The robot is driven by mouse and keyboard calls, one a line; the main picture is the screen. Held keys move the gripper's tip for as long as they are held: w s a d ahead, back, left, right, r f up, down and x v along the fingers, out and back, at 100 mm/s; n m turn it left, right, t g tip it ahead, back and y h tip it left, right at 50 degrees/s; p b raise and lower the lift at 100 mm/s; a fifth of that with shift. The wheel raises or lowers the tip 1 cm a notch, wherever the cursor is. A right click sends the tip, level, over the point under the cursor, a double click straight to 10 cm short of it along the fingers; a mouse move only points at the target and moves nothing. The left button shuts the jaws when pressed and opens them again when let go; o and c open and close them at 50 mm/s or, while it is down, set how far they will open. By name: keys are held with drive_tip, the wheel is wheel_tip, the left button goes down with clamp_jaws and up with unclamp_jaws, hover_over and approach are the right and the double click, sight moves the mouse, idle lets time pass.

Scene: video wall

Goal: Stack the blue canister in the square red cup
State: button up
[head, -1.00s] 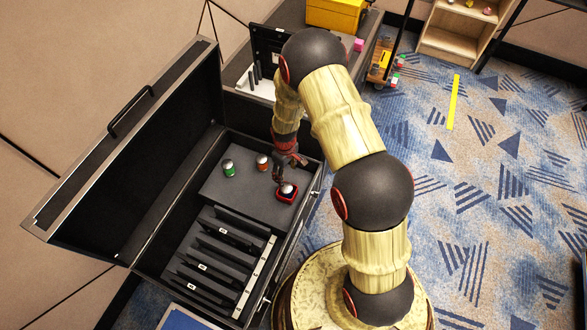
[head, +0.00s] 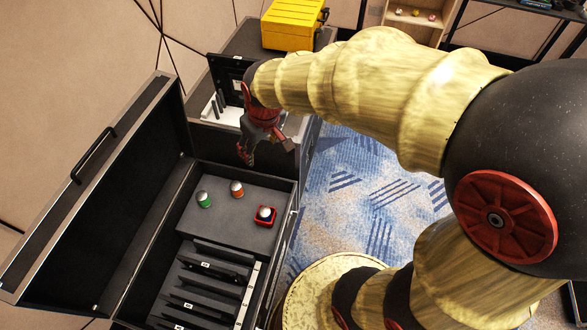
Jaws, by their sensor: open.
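The square red cup (head: 266,220) stands on the grey panel inside the open black case, near its right edge. A canister with a pale rounded top (head: 265,212) sits upright in the cup, its top above the rim. Its sides are mostly hidden by the cup, and I can barely make out their blue. My gripper (head: 266,151) is open and empty, raised above the far edge of the case, apart from the cup and canister.
A green canister (head: 204,200) and an orange canister (head: 237,189) stand on the panel left of the cup. Slotted dark plates (head: 205,290) fill the near part of the case. The raised lid (head: 95,200) is at left. A yellow box (head: 292,24) stands behind.

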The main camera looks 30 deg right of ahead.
drive_tip(key=s+r+m+t, duration=0.1)
drive_tip(key=s+r, duration=0.4)
drive_tip(key=s, duration=0.3)
drive_tip(key=s+r+m+t, duration=0.1)
drive_tip(key=s+r, duration=0.4)
drive_tip(key=s, duration=0.4)
drive_tip(key=shift+r+m, duration=0.2)
drive_tip(key=shift+m, duration=0.1)
drive_tip(key=shift+c, duration=0.5)
